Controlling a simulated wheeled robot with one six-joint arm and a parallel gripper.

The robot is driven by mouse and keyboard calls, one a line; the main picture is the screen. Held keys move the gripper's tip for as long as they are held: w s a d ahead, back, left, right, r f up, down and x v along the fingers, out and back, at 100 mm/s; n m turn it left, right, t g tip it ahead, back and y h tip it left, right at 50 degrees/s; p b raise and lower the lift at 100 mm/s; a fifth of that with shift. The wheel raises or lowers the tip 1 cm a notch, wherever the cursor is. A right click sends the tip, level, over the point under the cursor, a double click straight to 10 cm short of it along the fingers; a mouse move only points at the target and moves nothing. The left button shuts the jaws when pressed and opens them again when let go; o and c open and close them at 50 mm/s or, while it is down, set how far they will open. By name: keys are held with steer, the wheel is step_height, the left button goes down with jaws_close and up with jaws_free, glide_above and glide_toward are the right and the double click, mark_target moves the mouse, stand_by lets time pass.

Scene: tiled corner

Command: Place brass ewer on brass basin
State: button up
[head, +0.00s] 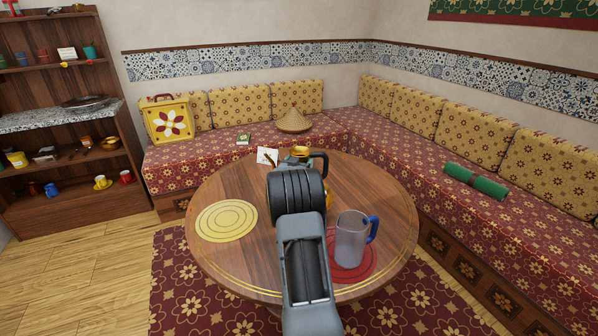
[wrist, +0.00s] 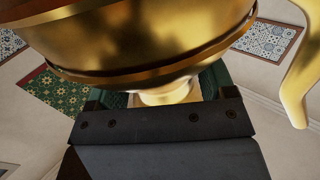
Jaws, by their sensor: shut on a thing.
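The brass ewer fills the top of the wrist view (wrist: 150,35), its shiny gold body close to the camera and a curved gold part hanging at the right. My gripper (wrist: 165,98) is shut on a narrower part of the ewer, between dark green pads. In the head view my arm and wrist hide most of the ewer. A small gold patch (head: 300,150) shows beside my gripper there. Another brass-coloured edge shows just right of my wrist, low over the table; I cannot tell whether it belongs to the basin or the ewer. No basin is clearly visible.
A clear jug with a blue handle (head: 350,240) stands on a red mat (head: 369,265) right of my arm. A yellow round mat (head: 227,220) lies bare at the left of the round table (head: 385,200). A small white card (head: 267,156) stands near its back edge.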

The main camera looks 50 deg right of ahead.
steer(key=shift+w+f, duration=0.15)
steer(key=shift+f, duration=1.5)
steer(key=o, duration=1.8)
steer(key=shift+f, duration=0.1)
